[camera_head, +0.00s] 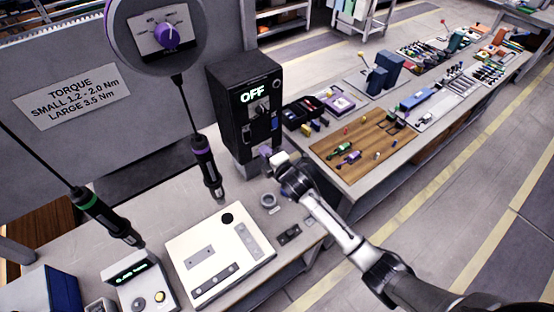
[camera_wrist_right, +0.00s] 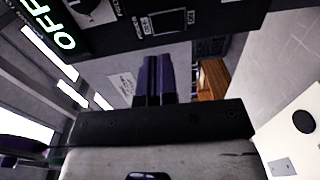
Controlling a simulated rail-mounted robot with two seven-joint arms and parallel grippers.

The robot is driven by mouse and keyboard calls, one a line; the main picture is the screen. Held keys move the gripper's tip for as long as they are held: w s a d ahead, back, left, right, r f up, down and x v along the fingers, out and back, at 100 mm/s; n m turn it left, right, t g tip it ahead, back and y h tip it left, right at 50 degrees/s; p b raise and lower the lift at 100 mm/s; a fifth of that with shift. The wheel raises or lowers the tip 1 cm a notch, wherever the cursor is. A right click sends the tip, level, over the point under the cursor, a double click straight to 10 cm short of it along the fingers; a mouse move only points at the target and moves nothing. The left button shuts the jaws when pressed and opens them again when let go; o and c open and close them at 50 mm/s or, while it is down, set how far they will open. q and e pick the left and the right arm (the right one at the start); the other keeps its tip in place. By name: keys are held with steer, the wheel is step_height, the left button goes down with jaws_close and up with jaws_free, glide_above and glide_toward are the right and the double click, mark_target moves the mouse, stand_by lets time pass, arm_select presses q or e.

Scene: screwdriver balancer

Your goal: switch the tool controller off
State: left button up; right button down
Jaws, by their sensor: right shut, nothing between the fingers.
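The tool controller (camera_head: 226,90) is a black upright box on the bench, with a lit display (camera_head: 252,93) that reads OFF. The display also shows in the right wrist view (camera_wrist_right: 67,42), tilted. A knob (camera_head: 262,108) sits below the display. In the right wrist view a dark switch (camera_wrist_right: 165,22) with small lettering is on the controller's face. My right gripper (camera_head: 266,152) is in front of the controller's lower part. Its purple-dark fingers (camera_wrist_right: 153,78) are together and empty, apart from the switch in the wrist picture. My left gripper is not in view.
Two hanging screwdrivers, one with a purple band (camera_head: 205,160) and one with a green band (camera_head: 100,215), are left of the controller. A white panel (camera_head: 215,262) lies in front. A wooden board (camera_head: 352,170) with small parts lies to the right.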

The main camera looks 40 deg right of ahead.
steer(key=shift+s+d+r, duration=0.1)
steer(key=shift+s+r, duration=0.05)
steer(key=shift+s, duration=1.3)
steer(key=shift+s+r, duration=0.1)
steer(key=shift+s, duration=1.35)
